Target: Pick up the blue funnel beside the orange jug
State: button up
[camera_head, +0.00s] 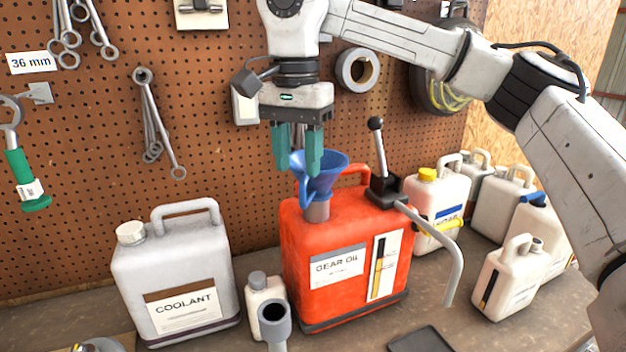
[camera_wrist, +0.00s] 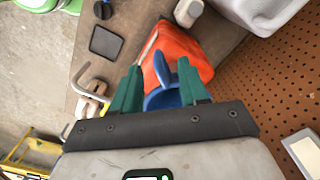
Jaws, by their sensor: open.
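The blue funnel (camera_head: 326,178) stands upright on the spout at the top of the orange jug (camera_head: 305,250) labelled GEAR OIL, rather than beside it. My gripper (camera_head: 298,162) points down with its green fingers apart, at the left part of the funnel's rim. One finger covers part of the funnel's bowl. In the wrist view the funnel (camera_wrist: 163,100) shows between and beyond the open fingers (camera_wrist: 159,76), with the orange jug (camera_wrist: 183,45) behind it. I cannot tell whether a finger touches the funnel.
A black lever pump (camera_head: 384,185) with a curved grey spout stands on the jug's right side. A coolant jug (camera_head: 175,275) stands left, a small bottle (camera_head: 262,297) in front. Several pale jugs (camera_head: 510,277) stand right. A pegboard (camera_head: 230,165) rises close behind.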

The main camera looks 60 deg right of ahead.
aim_at(302, 181)
jog(key=shift+s+d+f+p, duration=0.15)
jog(key=shift+f+p, duration=0.2)
jog(key=shift+f, duration=1.1)
jog(key=shift+d+f+p, duration=0.15)
jog(key=shift+f+p, duration=0.2)
jog(key=shift+f, duration=1.05)
jog(key=shift+c, duration=0.4)
grip_shut()
